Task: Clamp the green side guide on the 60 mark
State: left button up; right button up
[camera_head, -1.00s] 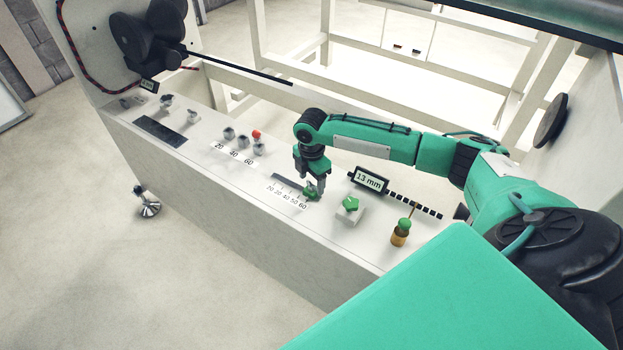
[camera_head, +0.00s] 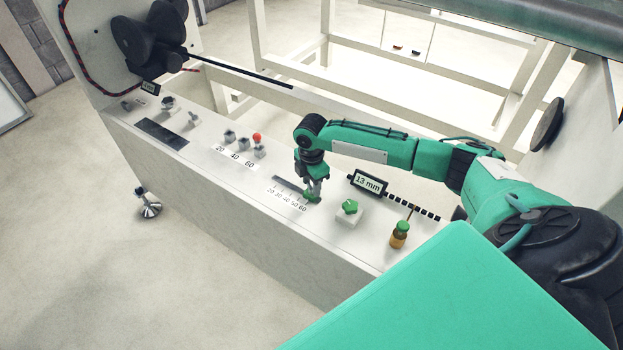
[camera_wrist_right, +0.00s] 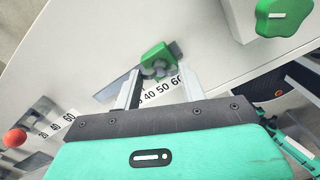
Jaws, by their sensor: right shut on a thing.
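The green side guide (camera_head: 311,197) sits at the right end of a slotted scale (camera_head: 286,195) marked 20 to 60, close to the 60. In the right wrist view the guide (camera_wrist_right: 154,54) is a small green block at the slot's end, with a grey knob in front of it. My right gripper (camera_head: 314,188) comes down on the guide from above. In the right wrist view its fingers (camera_wrist_right: 160,80) stand on either side of the guide's knob. They are shut on the guide and partly cover the digits. The exact reading is hard to tell. My left gripper is not in view.
A green star knob (camera_head: 349,206) on a white block is right of the guide. Behind it is a 13 mm display (camera_head: 367,184); an amber bottle (camera_head: 399,236) stands farther right. A second 20-40-60 scale (camera_head: 235,157) with grey knobs and a red knob (camera_head: 257,138) lies left.

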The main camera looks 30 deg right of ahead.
jog(key=m+p, duration=0.1)
jog(key=p, duration=0.1)
jog(key=m+p, duration=0.1)
jog(key=shift+r+p, duration=0.35)
jog(key=m+p, duration=0.5)
jog(key=p, duration=0.1)
jog(key=shift+f+m, duration=0.1)
jog(key=shift+m, duration=0.3)
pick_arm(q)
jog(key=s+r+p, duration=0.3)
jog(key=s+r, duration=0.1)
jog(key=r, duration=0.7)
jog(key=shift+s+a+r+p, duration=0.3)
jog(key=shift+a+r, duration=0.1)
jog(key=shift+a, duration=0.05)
pick_arm(e)
jog(key=shift+f+m, duration=0.2)
jog(key=shift+m, duration=2)
jog(key=o, duration=1)
pick_arm(q)
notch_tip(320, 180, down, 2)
jog(key=shift+b, duration=0.95)
pick_arm(e)
notch_tip(320, 180, up, 14)
jog(key=shift+f, duration=0.1)
jog(key=shift+w, duration=0.1)
